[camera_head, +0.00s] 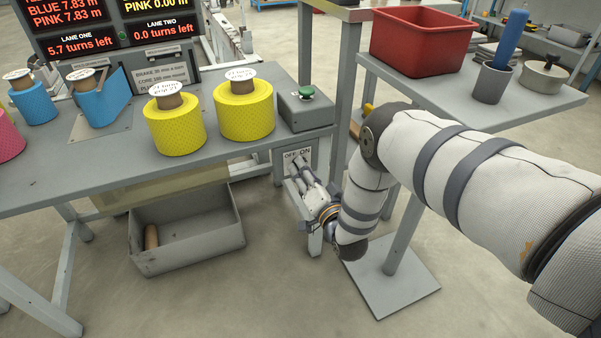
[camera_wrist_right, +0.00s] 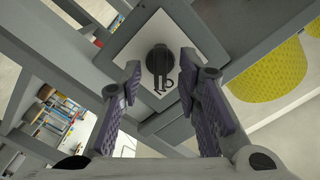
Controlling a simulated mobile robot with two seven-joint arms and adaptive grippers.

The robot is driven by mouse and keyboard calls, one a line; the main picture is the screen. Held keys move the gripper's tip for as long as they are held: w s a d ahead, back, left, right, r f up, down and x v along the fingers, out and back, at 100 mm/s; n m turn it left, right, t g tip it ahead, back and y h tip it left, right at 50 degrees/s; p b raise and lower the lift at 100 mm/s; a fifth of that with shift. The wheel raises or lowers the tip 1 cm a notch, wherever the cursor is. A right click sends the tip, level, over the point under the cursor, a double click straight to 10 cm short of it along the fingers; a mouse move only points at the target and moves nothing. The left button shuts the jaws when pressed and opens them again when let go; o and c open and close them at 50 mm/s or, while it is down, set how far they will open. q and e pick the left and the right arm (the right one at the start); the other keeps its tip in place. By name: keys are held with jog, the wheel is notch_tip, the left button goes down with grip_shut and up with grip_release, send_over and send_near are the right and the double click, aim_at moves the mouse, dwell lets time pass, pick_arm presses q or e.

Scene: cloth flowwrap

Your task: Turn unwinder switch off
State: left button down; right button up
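The unwinder switch is a dark rotary knob (camera_wrist_right: 159,60) on a pale plate, seen in the right wrist view. In the head view its plate, lettered "OFF" and "ON" (camera_head: 297,154), is on the table's front right leg area, and the knob is mostly hidden by my gripper. My right gripper (camera_head: 301,176) points at this plate from below and in front. In the wrist view its two purple-padded fingers (camera_wrist_right: 160,78) are spread, one on each side of the knob, with nothing between them. Whether they touch the plate I cannot tell. My left gripper is out of view.
A grey box with a green button (camera_head: 304,105) stands on the table above the switch. Yellow rolls (camera_head: 245,112) are beside it. A grey bin (camera_head: 185,235) is on the floor to the left. A side table holds a red crate (camera_head: 420,42).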

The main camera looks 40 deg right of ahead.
jog(key=shift+x, duration=0.75)
jog(key=shift+a, duration=0.1)
jog(key=shift+c, duration=0.6)
grip_shut()
